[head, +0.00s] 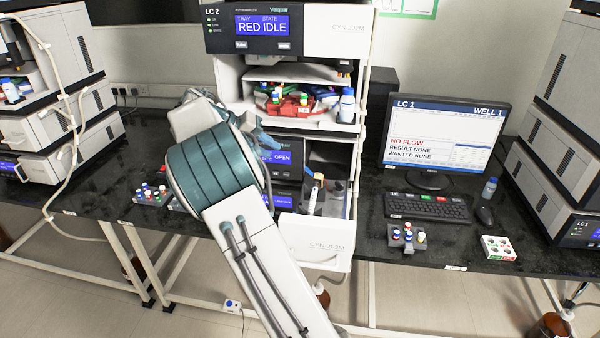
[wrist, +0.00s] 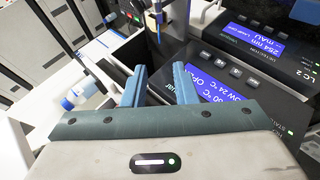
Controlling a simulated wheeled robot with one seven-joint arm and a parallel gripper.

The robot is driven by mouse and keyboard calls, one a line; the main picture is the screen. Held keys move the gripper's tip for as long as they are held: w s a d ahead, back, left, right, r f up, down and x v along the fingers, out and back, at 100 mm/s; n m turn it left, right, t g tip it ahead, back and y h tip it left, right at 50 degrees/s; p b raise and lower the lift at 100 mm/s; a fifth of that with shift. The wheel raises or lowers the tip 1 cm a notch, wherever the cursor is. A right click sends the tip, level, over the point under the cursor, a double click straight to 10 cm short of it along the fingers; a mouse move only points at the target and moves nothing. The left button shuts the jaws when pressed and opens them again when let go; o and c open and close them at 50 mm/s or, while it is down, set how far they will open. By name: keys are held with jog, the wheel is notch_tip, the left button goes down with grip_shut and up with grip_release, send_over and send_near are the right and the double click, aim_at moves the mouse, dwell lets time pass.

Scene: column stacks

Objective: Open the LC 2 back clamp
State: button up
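The LC 2 stack stands in the middle of the head view, its column module screen (head: 283,157) reading OPEN. Its white-fronted drawer (head: 316,240) is pulled out. A pale upright part with a blue end (head: 315,195) stands in the drawer, with grey parts (head: 337,197) beside it. I cannot make out the back clamp clearly. My gripper (head: 272,148) is in front of the stack, left of the drawer, partly hidden by my arm. In the wrist view its two blue fingers (wrist: 160,72) are apart with nothing between them, pointing toward the dark compartment (wrist: 128,50).
A white and blue cylindrical thing (wrist: 82,97) is left of my fingers. A vial rack (head: 407,237), keyboard (head: 432,208) and monitor (head: 446,140) stand right; another rack (head: 155,194) stands left.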

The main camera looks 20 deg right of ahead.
aim_at(314, 177)
jog(key=p+x, duration=0.2)
jog(key=x, duration=1.1)
jog(key=shift+s+d+f+p, duration=0.1)
jog(key=shift+d+f+p, duration=0.15)
jog(key=shift+d+p, duration=0.05)
grip_shut()
